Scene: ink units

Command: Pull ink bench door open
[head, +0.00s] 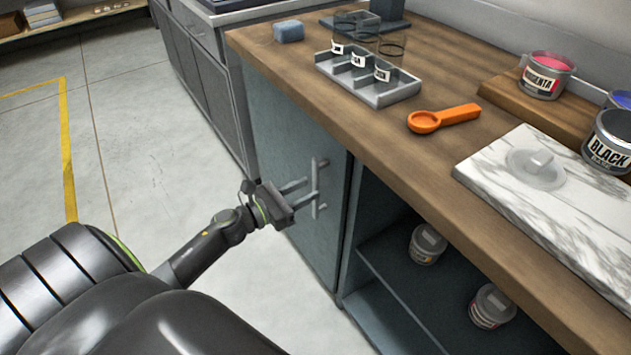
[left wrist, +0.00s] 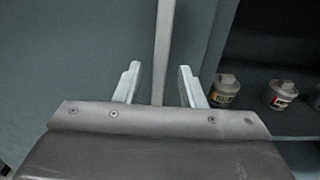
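The ink bench door (head: 290,160) is a blue-grey panel under the wooden worktop, and it looks closed. Its upright bar handle (head: 315,190) is near the door's right edge. My left gripper (head: 303,188) is at the handle with its fingers pointing at the door. In the left wrist view the handle bar (left wrist: 164,50) stands between the two spread fingers (left wrist: 158,85), with a gap on each side. My right gripper is not in view.
Right of the door is an open shelf bay with a can (head: 427,244) and a lower can (head: 492,306). The worktop carries a metal jar tray (head: 390,97), an orange scoop (head: 443,118), a marble slab (head: 500,170) and ink tins. The floor (head: 140,150) left of the door is clear.

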